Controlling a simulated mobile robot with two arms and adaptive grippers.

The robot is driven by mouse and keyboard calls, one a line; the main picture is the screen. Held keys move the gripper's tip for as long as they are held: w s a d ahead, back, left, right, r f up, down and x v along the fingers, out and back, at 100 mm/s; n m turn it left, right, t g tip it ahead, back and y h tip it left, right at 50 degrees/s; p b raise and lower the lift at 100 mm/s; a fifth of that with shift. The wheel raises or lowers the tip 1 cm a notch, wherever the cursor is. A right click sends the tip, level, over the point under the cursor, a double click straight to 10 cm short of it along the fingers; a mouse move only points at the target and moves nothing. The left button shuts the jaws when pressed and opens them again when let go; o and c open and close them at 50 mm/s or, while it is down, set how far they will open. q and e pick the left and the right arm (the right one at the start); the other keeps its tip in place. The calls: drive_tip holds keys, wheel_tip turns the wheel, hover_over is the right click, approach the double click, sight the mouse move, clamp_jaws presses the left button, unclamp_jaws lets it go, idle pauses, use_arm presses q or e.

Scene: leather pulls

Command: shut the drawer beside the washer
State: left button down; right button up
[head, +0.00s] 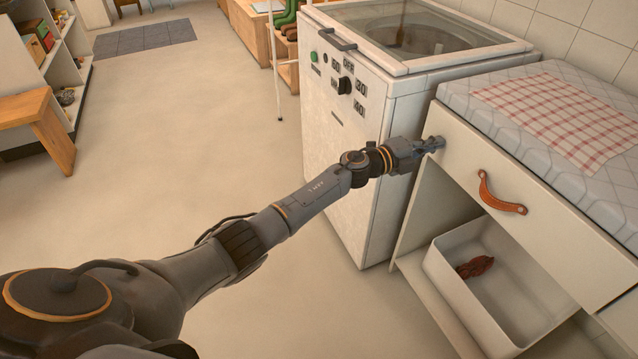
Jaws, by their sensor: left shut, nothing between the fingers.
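The drawer (545,222) has a pale front with an orange-brown leather pull (501,194). It sits under the counter to the right of the white washer (352,135). The drawer front looks close to flush below the counter edge; I cannot tell if a small gap is left. My left gripper (438,144) is shut and empty, with its fingertips at the left end of the drawer front, left of the pull. It appears to touch the front or be very close. My right gripper is not in view.
A white open bin (450,272) with a small dark red item (475,267) stands in the open space under the drawer. A red checked cloth (565,118) lies on the quilted counter top (480,95). A wooden bench (40,125) is at left. The middle floor is clear.

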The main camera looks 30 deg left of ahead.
use_arm(q)
drive_tip(key=shift+w+d+r, duration=0.3)
drive_tip(key=shift+w+d, duration=0.15)
drive_tip(key=shift+w, duration=0.25)
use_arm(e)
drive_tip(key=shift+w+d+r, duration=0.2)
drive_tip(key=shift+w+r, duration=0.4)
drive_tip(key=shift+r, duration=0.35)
